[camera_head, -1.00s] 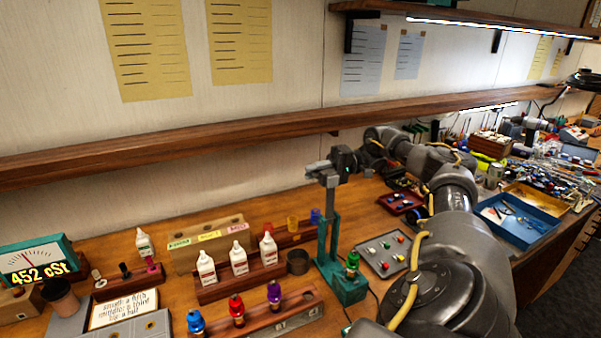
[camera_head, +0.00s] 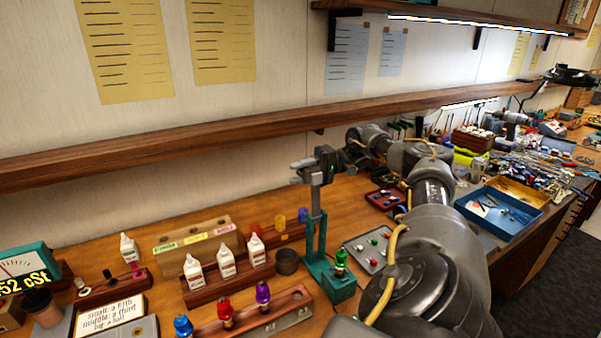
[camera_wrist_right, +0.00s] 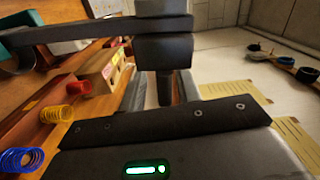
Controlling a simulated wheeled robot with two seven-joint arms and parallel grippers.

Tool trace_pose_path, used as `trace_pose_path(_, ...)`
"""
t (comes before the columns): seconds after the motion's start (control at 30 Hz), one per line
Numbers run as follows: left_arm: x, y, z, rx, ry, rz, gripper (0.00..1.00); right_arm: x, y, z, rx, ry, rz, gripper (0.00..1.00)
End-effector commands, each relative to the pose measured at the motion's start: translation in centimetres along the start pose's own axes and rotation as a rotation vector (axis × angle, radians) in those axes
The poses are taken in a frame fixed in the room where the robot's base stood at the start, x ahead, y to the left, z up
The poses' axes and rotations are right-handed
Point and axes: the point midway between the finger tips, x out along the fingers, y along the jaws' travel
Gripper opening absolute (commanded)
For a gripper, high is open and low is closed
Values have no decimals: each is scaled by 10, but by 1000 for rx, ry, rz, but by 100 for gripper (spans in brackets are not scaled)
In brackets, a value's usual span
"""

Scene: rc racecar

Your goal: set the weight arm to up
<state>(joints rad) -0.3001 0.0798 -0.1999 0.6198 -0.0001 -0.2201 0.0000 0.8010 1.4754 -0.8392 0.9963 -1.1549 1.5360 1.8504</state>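In the head view a teal stand (camera_head: 317,232) rises from a teal base on the bench. A grey arm piece (camera_head: 300,170) shows at its top, beside my right gripper (camera_head: 313,165). In the right wrist view a dark grey bar (camera_wrist_right: 90,31) runs left from a block (camera_wrist_right: 163,50), with a thin pin below the block. My right gripper (camera_wrist_right: 162,88) has its two fingers apart, one on each side of the pin. The block hides the fingertips, so I cannot tell whether they touch it. My left gripper is out of view.
A green bottle (camera_head: 341,260) stands on the stand's base. White bottles (camera_head: 226,262) in a wooden rack stand to the left. A grey tray (camera_head: 371,248) with coloured knobs lies to the right. A wooden shelf (camera_head: 200,144) runs along the wall behind.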

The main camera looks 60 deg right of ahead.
Motion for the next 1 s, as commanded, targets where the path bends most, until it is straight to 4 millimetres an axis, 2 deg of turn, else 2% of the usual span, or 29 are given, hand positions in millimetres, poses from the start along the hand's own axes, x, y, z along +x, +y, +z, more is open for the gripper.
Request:
trace_pose_path(0.27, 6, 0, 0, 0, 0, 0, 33, -10, 0, -1, -3, 6, -2, 33)
trace_pose_path(0.7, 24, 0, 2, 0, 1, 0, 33, -62, 2, 0, 0, 5, -2, 33)
trace_pose_path(1.0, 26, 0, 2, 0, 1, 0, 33, -77, 0, 0, 1, 0, 0, 33)
